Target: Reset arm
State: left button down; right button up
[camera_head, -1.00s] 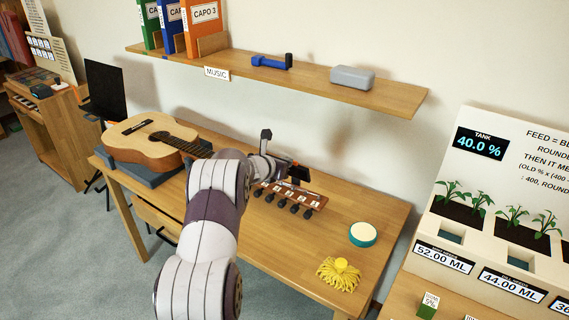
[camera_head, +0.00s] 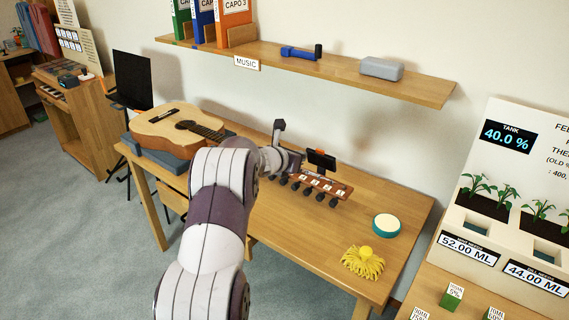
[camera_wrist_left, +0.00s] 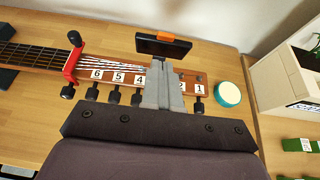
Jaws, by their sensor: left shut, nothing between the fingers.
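My left arm reaches over the wooden table, and its gripper (camera_wrist_left: 162,85) is shut and empty. In the left wrist view its grey fingers stand over the guitar headstock (camera_wrist_left: 118,76), hiding part of the numbered row. In the head view the gripper is largely hidden by my wrist, close to the headstock (camera_head: 318,187). A guitar (camera_head: 172,131) lies on a dark grey support at the table's left end. A red capo (camera_wrist_left: 72,60) with a black knob sits on the neck. A black tuner with an orange top (camera_wrist_left: 163,45) stands at the headstock. My right gripper is out of view.
A round teal-rimmed tin (camera_head: 386,226) and a yellow tufted thing (camera_head: 363,262) lie on the table's right part. A wall shelf (camera_head: 340,76) with binders, a blue tool (camera_head: 300,52) and a grey case (camera_head: 381,68) hangs above. A planter station (camera_head: 490,235) stands right.

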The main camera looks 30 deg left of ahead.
pick_arm(q)
jog(key=v, duration=0.6)
jog(key=s+a+f+n+g+y, duration=0.35)
jog(key=s+f+n, duration=0.25)
jog(key=n, duration=1.2)
jog(key=s+d+f+n+g+p, duration=0.1)
jog(key=s+d+n+g+p, duration=0.2)
jog(key=s+n, duration=0.4)
jog(key=s+d+r+n+g+h+p, duration=0.1)
jog(key=s+d+r+n+g+p, duration=0.1)
jog(key=s+d+n, duration=0.3)
jog(key=s+d+r+n+g+h+p, duration=0.2)
jog(key=s+d+n, duration=0.4)
jog(key=s+d, duration=0.6)
jog(key=d+g+p, duration=0.1)
jog(key=d, duration=0.4)
jog(key=shift+s+r, duration=0.2)
jog(key=shift+r, duration=0.15)
